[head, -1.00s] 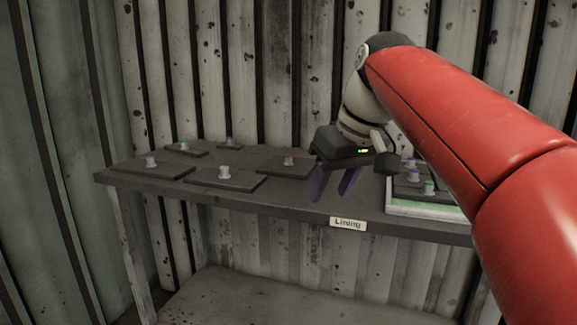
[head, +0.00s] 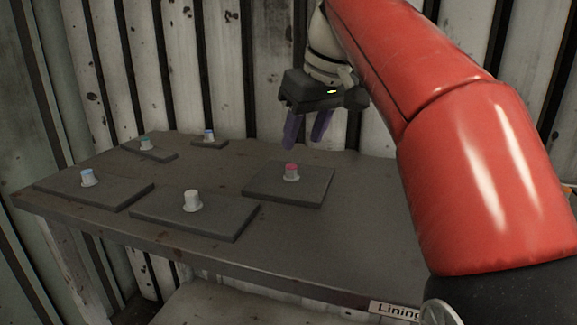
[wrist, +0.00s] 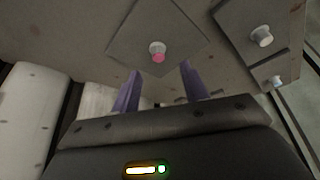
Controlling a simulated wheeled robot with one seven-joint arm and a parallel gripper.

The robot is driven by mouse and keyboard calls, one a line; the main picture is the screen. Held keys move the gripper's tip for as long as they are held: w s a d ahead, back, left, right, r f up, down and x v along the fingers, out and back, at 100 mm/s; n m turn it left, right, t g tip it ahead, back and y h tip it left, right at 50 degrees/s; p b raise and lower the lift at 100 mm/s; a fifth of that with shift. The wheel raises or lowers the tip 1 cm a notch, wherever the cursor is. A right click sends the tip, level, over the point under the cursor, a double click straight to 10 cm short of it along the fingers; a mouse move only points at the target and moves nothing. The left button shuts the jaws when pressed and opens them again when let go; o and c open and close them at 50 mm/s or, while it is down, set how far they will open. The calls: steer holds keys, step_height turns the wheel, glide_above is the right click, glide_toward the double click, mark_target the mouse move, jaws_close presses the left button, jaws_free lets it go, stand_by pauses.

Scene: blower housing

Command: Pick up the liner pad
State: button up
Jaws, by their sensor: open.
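Several dark grey flat pads with knobs lie on the table; the frames do not show which one is the liner pad. A square pad with a pink-topped knob (head: 289,186) is nearest my gripper. It also shows in the wrist view (wrist: 180,38), just beyond the fingertips. A pad with a white knob (head: 225,222) lies in front, and one with a blue-topped knob (head: 120,193) at the left. Two smaller pads, one with a teal-topped knob (head: 160,153) and one with a blue-topped knob (head: 207,144), lie at the back. My gripper (head: 305,145) is open and empty above the pink-knob pad's far side.
The grey table (head: 365,215) has bare room right of the pink-knob pad. A "Lining" label (head: 395,310) is on its front edge. A corrugated metal wall (head: 100,70) stands close behind the table. My red arm hides the table's right end.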

mark_target(292, 166)
steer(key=x, duration=0.2)
steer(key=b+x, duration=0.1)
steer(key=x, duration=0.2)
steer(key=b+x, duration=0.1)
steer(key=x, duration=0.2)
steer(key=shift+w+r, duration=0.2)
steer(key=shift+w, duration=0.15)
jaws_close()
steer(key=shift+r, duration=0.1)
step_height(292, 166, up, 8)
steer(key=shift+w+r+p, duration=0.1)
steer(key=shift+w+p, duration=0.05)
steer(key=shift+p, duration=0.85)
steer(key=shift+r, duration=0.85)
